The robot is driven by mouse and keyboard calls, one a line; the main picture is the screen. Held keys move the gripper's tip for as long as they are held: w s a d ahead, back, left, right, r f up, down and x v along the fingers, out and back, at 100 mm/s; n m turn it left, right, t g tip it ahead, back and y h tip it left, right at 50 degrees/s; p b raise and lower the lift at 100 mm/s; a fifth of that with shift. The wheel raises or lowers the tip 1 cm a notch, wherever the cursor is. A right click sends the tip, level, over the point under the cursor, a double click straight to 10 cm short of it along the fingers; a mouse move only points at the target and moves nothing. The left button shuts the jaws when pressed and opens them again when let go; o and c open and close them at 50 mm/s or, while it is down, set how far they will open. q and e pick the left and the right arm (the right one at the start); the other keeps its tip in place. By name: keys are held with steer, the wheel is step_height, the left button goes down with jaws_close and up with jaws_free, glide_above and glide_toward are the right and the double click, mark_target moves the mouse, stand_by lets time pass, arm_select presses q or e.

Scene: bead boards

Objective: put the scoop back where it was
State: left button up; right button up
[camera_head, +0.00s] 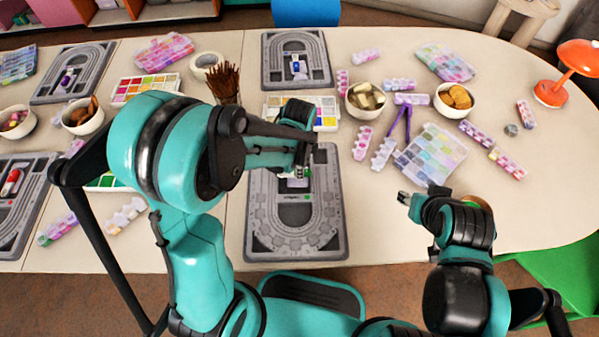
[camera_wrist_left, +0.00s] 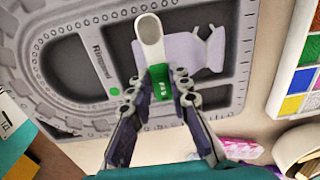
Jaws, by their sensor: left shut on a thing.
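My left gripper (camera_head: 301,173) is over the grey bead board (camera_head: 262,225) at the near middle of the table. It is shut on the green handle (camera_wrist_left: 160,82) of a small scoop with a white bowl (camera_wrist_left: 150,38). In the left wrist view the scoop overlaps a pale lilac flat piece (camera_wrist_left: 196,50) with a notched end, lying in the board's recess. I cannot tell whether scoop and piece touch. In the head view my arm hides most of the scoop. My right gripper (camera_head: 404,198) is beside the board; its fingers are too small to judge.
Another grey board (camera_head: 272,80) lies at the back. A colour-filled bead box (camera_head: 325,105) and a bowl (camera_head: 362,108) stand just beyond my left gripper. A brush cup (camera_head: 227,97) is to its left. Purple tweezers (camera_head: 397,128) and a clear bead case (camera_head: 430,155) lie right. The table's near right is clear.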

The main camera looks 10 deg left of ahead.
arm_select(q)
steer(key=shift+f, duration=0.45)
steer(key=shift+r, duration=0.15)
arm_select(e)
steer(key=shift+f, duration=0.15)
steer(key=shift+f, duration=0.1)
arm_select(q)
steer(key=shift+f, duration=0.25)
steer(key=o, duration=0.9)
steer(key=shift+r, duration=0.1)
